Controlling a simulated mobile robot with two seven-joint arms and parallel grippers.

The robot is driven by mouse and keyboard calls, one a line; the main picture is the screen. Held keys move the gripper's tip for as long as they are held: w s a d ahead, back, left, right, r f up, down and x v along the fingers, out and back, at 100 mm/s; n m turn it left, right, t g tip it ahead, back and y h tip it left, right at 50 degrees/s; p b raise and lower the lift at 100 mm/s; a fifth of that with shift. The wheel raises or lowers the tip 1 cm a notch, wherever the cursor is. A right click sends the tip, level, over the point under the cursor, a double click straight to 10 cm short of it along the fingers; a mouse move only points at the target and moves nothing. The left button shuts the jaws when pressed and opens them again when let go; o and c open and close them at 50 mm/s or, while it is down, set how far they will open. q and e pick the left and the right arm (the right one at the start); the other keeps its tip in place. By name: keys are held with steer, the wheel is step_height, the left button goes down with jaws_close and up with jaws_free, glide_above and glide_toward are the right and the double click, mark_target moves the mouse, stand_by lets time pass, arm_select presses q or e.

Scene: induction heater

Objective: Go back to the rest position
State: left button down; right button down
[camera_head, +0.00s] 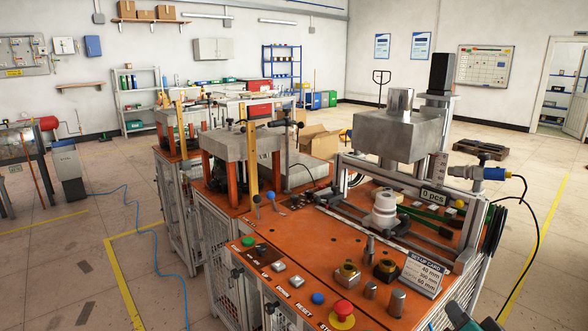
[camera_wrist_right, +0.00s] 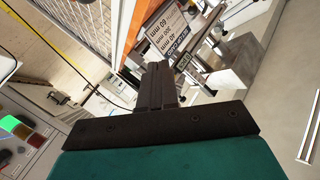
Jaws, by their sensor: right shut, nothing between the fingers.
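My right gripper (camera_head: 464,318) shows only in part, as teal and dark pieces at the bottom right edge of the head view. In the right wrist view its dark fingers (camera_wrist_right: 157,72) are together, with nothing between them. It is beside the front right corner of the orange workbench (camera_head: 290,262), near the set-up card (camera_head: 421,275). The card also shows beyond the fingers in the wrist view (camera_wrist_right: 172,28). My left gripper is not in view.
The bench carries an emergency stop (camera_head: 343,309), several metal parts, a white cylindrical piece (camera_head: 384,208) and a large grey block (camera_head: 397,136). A blue hose (camera_head: 150,231) lies on the floor at left. Open floor shows left and right of the bench.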

steer(key=s+a+f+n+g+y, duration=0.1)
steer(key=s+a+f+n+g, duration=0.25)
steer(key=s, duration=0.55)
steer(key=s+a+f+n+g, duration=0.3)
steer(key=s+n+g, duration=0.15)
steer(key=s, duration=0.45)
steer(key=s+a+f+n+g+y, duration=0.1)
steer(key=s+a+f+n+g, duration=0.25)
steer(key=s, duration=0.45)
steer(key=w+a+f+t+y, duration=0.1)
steer(key=w+a+f+t, duration=0.1)
steer(key=w+f+t, duration=0.4)
steer(key=shift+w+f, duration=0.55)
steer(key=shift+f, duration=0.6)
steer(key=shift+a+t, duration=0.1)
steer(key=shift+t, duration=0.15)
